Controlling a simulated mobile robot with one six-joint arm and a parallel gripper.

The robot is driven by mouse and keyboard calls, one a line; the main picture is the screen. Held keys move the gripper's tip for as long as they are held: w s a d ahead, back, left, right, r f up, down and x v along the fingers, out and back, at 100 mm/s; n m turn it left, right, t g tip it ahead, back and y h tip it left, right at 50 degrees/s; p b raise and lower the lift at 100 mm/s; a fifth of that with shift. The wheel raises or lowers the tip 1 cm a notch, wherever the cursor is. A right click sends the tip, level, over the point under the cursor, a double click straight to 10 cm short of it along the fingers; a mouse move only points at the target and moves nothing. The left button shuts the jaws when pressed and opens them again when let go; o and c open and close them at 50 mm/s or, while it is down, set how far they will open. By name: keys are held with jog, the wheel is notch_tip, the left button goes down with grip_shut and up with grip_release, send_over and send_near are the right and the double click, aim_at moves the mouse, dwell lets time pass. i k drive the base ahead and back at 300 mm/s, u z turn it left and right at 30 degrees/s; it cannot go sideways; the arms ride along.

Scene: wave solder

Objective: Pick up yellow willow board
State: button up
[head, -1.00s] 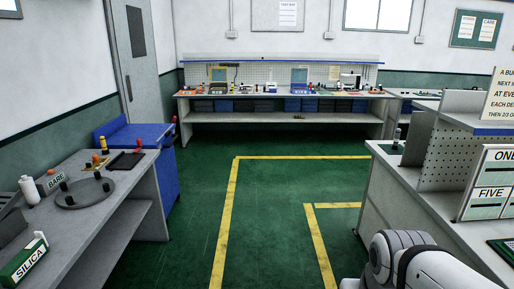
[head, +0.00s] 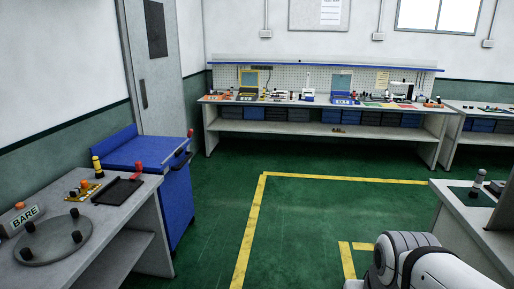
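A small yellow board-like piece (head: 80,190) with orange and black parts lies on the left bench beside a dark tray. It may be the yellow willow board, but it is too small to tell. On the far bench, a yellow-framed case (head: 248,83) stands open. My white arm link shows at the lower right, but my gripper is out of view. I cannot tell whether it is open or shut.
The left bench (head: 140,205) also bears a round grey plate (head: 54,240), a dark tray (head: 117,191) and a BARE sign (head: 26,217). A blue cabinet (head: 176,205) stands behind it. A grey counter (head: 460,220) is at right. Green floor between is clear.

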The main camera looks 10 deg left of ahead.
aim_at(79, 194)
jog(key=u, duration=0.35)
jog(key=i, duration=1.6)
jog(key=u, duration=1.2)
jog(key=i, duration=1.25)
jog(key=u, duration=1.1)
jog(key=i, duration=0.85)
jog(key=u, duration=0.35)
